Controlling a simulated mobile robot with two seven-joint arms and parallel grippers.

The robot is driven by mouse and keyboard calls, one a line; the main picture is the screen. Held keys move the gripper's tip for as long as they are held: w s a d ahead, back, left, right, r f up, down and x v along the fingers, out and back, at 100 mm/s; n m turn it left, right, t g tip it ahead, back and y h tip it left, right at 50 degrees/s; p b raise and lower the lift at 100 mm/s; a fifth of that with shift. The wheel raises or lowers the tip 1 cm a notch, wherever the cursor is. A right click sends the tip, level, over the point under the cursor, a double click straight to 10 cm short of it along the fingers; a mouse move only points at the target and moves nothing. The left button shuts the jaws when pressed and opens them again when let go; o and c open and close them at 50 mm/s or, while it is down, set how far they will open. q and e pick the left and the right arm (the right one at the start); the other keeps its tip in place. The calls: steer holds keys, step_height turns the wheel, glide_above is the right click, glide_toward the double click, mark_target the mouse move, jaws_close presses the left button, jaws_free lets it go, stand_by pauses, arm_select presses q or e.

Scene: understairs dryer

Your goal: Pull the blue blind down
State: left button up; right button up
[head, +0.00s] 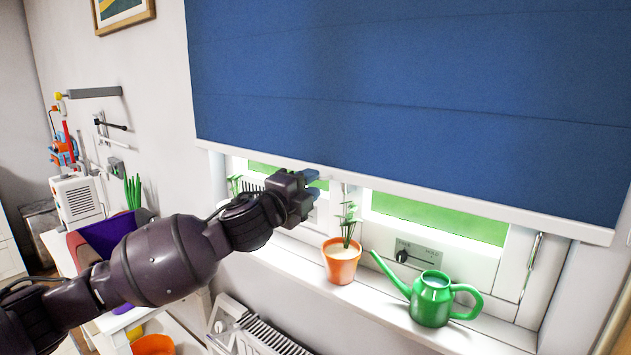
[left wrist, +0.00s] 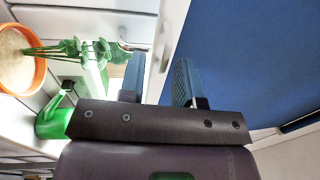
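The blue blind (head: 400,80) hangs over the upper part of the window and ends in a white bottom bar (head: 450,203). In the left wrist view the blind (left wrist: 245,60) fills the right side, with its bar (left wrist: 172,35) running along its edge. My left gripper (head: 312,182) is at the bar's lower edge, left of its middle. In the left wrist view its two fingers (left wrist: 157,82) stand apart, with the bar showing in the gap between them. I cannot tell whether the fingers touch the bar. My right gripper is not in view.
On the white sill (head: 390,305) stand an orange pot with a plant (head: 341,262) and a green watering can (head: 431,300), both below the blind. A radiator (head: 260,335) is under the sill. A purple container (head: 112,233) stands at the left behind my arm.

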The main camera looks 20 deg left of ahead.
arm_select(q)
steer(key=v, duration=0.8)
steer(key=shift+s, duration=0.15)
steer(key=s+a+f+n+g+y, duration=0.1)
steer(key=s+f+n, duration=0.45)
steer(key=f, duration=0.75)
steer(key=s+a+f+n+g+y, duration=0.1)
steer(key=s+f+n+y, duration=0.1)
steer(key=f+n, duration=0.9)
steer(key=s+a+f+n+g+y, duration=0.2)
steer(key=s+f+n+g+y, duration=0.1)
steer(key=s+f, duration=1.8)
steer(key=shift+s+a+f+n+g+y, duration=0.35)
steer(key=shift+f+n+g, duration=0.35)
steer(key=shift+n+g, duration=0.25)
